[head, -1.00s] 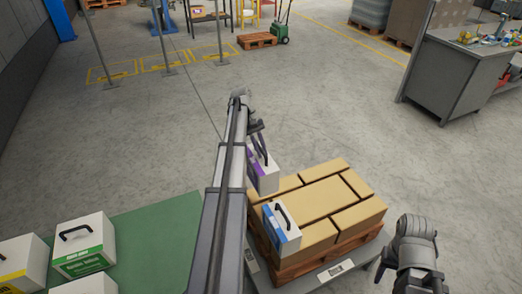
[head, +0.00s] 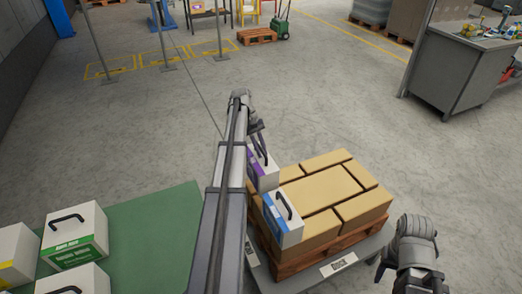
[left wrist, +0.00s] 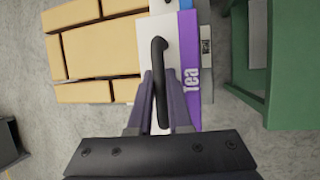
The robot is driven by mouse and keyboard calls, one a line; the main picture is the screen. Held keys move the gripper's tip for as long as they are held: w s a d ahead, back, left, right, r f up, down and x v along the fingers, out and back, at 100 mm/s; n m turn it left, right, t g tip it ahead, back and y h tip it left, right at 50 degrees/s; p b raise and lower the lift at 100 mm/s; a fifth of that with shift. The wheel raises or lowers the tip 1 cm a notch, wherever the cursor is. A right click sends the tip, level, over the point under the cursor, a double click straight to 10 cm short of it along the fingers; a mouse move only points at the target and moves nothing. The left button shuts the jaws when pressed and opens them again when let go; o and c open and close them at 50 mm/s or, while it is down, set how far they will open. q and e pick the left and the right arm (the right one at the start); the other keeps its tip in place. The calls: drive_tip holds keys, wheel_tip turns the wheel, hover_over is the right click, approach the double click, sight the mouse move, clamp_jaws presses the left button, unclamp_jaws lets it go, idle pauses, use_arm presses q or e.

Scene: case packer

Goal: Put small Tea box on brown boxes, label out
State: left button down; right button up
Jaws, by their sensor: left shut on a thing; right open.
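The white Tea box (head: 262,177) has a purple label side and a black handle. My left gripper (head: 259,147) is shut on that handle (left wrist: 159,65); the left wrist view shows it from above. The purple side reading "Tea" (left wrist: 190,75) faces right there, away from the brown boxes (left wrist: 102,45). In the head view the Tea box is at the far left corner of the brown boxes (head: 325,187). I cannot tell whether it touches them. My right gripper (head: 415,280) is open and empty at the bottom edge, partly cut off.
A white box with a blue label (head: 284,222) stands beside the Tea box, on the near left of the stack. The stack sits on a wooden pallet (head: 330,252). A green table (head: 150,225) at left holds several white boxes. My left arm hides part of the stack's surroundings.

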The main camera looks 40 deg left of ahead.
sight(255, 153)
use_arm(q)
drive_tip(key=shift+f+b, duration=3.7)
drive_tip(key=shift+f, duration=0.25)
drive_tip(key=shift+f+b, duration=0.35)
drive_tip(key=c, duration=0.8)
unclamp_jaws()
drive_tip(key=shift+o, duration=0.2)
drive_tip(key=p+v, duration=0.7)
drive_tip(key=v, duration=0.1)
